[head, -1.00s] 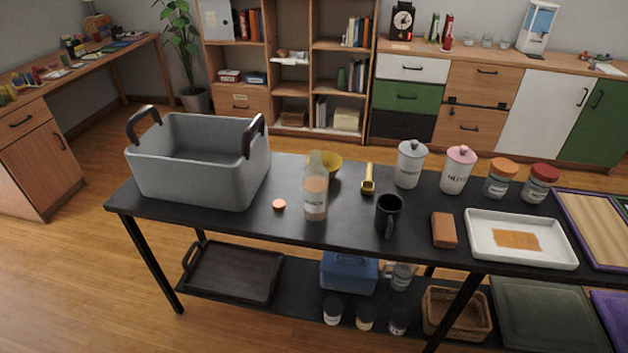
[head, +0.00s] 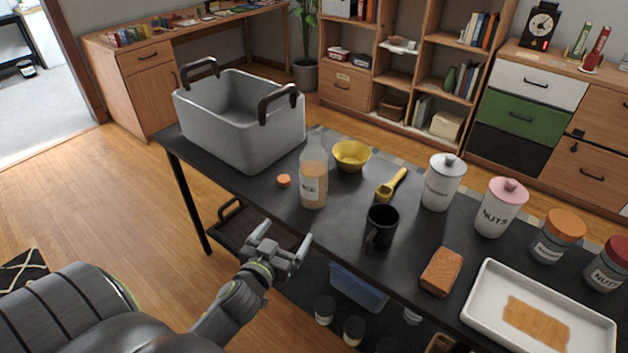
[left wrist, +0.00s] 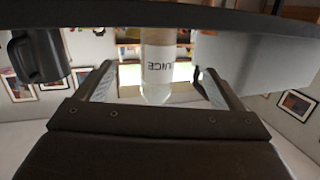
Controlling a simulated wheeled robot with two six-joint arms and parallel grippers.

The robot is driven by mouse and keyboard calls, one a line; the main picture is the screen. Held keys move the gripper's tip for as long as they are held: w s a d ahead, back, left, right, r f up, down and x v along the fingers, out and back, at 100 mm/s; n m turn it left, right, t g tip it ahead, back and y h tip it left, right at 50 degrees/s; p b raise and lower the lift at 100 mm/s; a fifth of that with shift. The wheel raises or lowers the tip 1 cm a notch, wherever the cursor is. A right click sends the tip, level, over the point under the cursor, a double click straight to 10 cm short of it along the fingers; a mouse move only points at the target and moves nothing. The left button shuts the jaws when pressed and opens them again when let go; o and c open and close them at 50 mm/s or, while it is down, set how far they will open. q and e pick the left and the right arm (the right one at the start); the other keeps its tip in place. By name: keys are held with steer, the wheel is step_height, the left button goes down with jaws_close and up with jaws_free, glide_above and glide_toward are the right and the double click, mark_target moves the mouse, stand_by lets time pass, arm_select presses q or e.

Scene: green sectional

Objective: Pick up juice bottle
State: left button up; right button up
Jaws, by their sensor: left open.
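The juice bottle (head: 313,180) stands upright on the black table, clear with a pale orange filling and a label. It also shows upside down in the left wrist view (left wrist: 158,60), between the spread fingers and beyond them. My left gripper (head: 285,246) is open and empty, in front of the table's near edge, below and to the near left of the bottle, apart from it. A small orange cap (head: 284,181) lies on the table left of the bottle. My right gripper does not show.
A grey basket (head: 240,120) stands left of the bottle. A yellow bowl (head: 351,156), a gold scoop (head: 391,186) and a black mug (head: 381,228) are to the right. Canisters, a sponge-like brick (head: 441,272) and a white tray (head: 475,310) lie further right.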

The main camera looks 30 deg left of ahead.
arm_select(q)
steer(key=t, duration=0.2)
glide_toward(308, 182)
steer(key=w, duration=0.2)
steer(key=w+p, duration=0.1)
steer(key=w, duration=0.4)
steer(key=shift+w+a+p, duration=0.3)
steer(key=shift+w+p, duration=0.05)
steer(key=shift+p, duration=0.05)
steer(key=shift+w+a, duration=0.1)
steer(key=shift+w, duration=0.3)
steer(key=w, duration=0.2)
steer(key=w+a, duration=0.1)
steer(key=shift+w+a+r+p, duration=0.1)
steer(key=shift+w+a+p, duration=0.1)
steer(key=shift+w+p, duration=0.2)
steer(key=shift+w+a, duration=0.1)
steer(key=shift+w, duration=0.45)
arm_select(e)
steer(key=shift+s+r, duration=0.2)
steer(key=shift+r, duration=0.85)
arm_select(q)
steer(key=shift+c, duration=0.2)
